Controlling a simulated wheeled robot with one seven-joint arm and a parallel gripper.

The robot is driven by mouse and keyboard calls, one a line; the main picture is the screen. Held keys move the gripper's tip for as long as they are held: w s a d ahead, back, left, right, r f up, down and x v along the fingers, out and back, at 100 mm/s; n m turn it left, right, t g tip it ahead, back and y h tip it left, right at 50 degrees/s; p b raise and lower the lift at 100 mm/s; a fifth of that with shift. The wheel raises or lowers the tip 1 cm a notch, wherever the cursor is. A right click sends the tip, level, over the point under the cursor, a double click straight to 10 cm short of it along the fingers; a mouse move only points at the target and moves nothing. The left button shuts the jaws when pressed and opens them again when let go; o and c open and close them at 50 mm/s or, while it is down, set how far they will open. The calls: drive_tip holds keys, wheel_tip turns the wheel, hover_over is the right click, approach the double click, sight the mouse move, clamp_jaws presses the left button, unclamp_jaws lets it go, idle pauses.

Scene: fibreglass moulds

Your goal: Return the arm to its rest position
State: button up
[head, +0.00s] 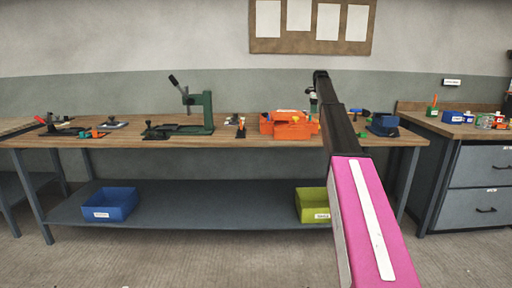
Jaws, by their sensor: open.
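My arm, with a pink link and a black forearm, reaches up and forward from the lower right over the workbench (220,142). My gripper (313,106) hangs at the far end of the arm, just right of an orange toolbox (290,131) on the bench. It is open, small in the view and partly hidden by the forearm. I see nothing held in it. I cannot tell whether it touches the toolbox.
Blue (110,204) and yellow-green (312,205) bins sit on the lower shelf. A drawer cabinet (478,185) stands at right. Open floor lies in front.

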drive_tip(key=s+a+f+n, duration=0.3)
drive_tip(key=s+f+n, duration=0.2)
drive_tip(key=s+f, duration=0.5)
drive_tip(key=s+a+f+n, duration=0.4)
drive_tip(key=s+f, duration=0.4)
drive_tip(key=f, duration=0.3)
drive_tip(key=s+a+f+n, duration=0.3)
drive_tip(key=s+f+n, duration=0.2)
drive_tip(key=s+f, duration=0.5)
drive_tip(key=s+a+f+n, duration=0.2)
drive_tip(key=s+f+n, duration=0.2)
drive_tip(key=s, duration=0.6)
drive_tip(key=s+a+f+n, duration=0.2)
drive_tip(key=s+f+n, duration=0.3)
drive_tip(key=s, duration=0.5)
drive_tip(key=s+a+f+n, duration=0.1)
drive_tip(key=s+f+n, duration=0.4)
drive_tip(key=s, duration=0.4)
drive_tip(key=shift+s+a+f, duration=0.4)
